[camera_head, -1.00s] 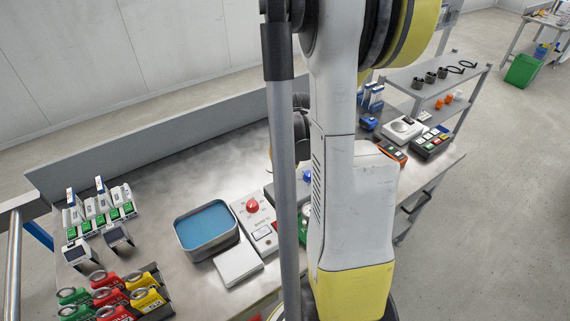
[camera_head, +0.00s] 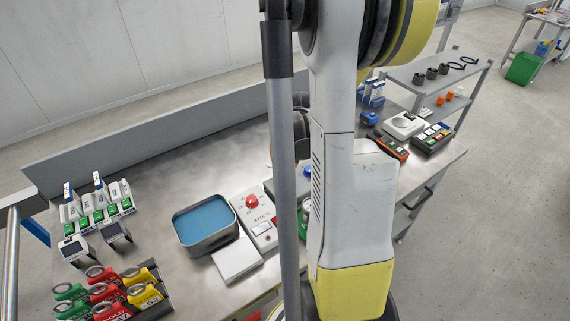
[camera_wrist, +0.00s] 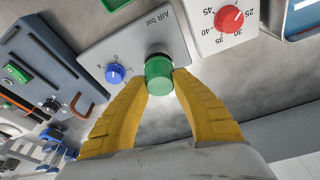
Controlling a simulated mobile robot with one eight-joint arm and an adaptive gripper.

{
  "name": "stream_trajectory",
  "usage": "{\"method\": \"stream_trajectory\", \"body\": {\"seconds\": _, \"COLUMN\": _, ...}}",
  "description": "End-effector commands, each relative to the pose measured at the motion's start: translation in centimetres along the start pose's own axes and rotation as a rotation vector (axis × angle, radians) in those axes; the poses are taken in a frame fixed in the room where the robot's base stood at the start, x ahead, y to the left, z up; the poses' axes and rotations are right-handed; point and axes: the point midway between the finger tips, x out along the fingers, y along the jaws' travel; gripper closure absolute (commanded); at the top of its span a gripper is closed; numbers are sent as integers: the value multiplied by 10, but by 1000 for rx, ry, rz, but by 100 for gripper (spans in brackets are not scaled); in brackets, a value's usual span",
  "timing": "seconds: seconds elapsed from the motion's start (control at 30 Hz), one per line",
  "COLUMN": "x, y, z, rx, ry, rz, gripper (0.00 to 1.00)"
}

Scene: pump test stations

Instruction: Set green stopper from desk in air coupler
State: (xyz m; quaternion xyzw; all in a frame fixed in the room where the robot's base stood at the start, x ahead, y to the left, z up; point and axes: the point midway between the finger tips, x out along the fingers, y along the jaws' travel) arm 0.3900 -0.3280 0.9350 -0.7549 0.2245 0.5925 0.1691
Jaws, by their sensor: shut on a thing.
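In the wrist view my gripper (camera_wrist: 160,88) has its two yellow fingers shut on the green stopper (camera_wrist: 158,72), a short round green plug. The stopper is in front of the light grey panel marked "AIR bar" (camera_wrist: 120,52), right of its blue knob (camera_wrist: 115,74). The air coupler is not clearly visible; the stopper covers that part of the panel, and I cannot tell whether it touches or sits in anything. In the head view my own arm hides the gripper.
A panel with a red dial (camera_wrist: 229,18) is at the upper right in the wrist view, and a dark box with a green switch (camera_wrist: 17,72) is at the left. In the head view, a blue-lined tray (camera_head: 204,228) and tagged padlocks (camera_head: 107,292) are on the desk.

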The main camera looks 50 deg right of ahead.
Motion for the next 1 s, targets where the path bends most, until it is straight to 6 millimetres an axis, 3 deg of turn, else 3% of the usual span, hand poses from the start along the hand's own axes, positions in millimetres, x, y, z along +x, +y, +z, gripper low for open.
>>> {"method": "stream_trajectory", "body": {"seconds": 0.57, "x": 7, "y": 0, "z": 2, "rx": 0, "ry": 0, "rz": 0, "gripper": 100}}
{"method": "stream_trajectory", "body": {"seconds": 0.6, "x": 7, "y": 0, "z": 2, "rx": 0, "ry": 0, "rz": 0, "gripper": 57}}
{"method": "stream_trajectory", "body": {"seconds": 0.63, "x": 7, "y": 0, "z": 2, "rx": 0, "ry": 0, "rz": 0, "gripper": 48}}
{"method": "stream_trajectory", "body": {"seconds": 1.0, "x": 3, "y": 0, "z": 2, "rx": 0, "ry": 0, "rz": 0, "gripper": 48}}
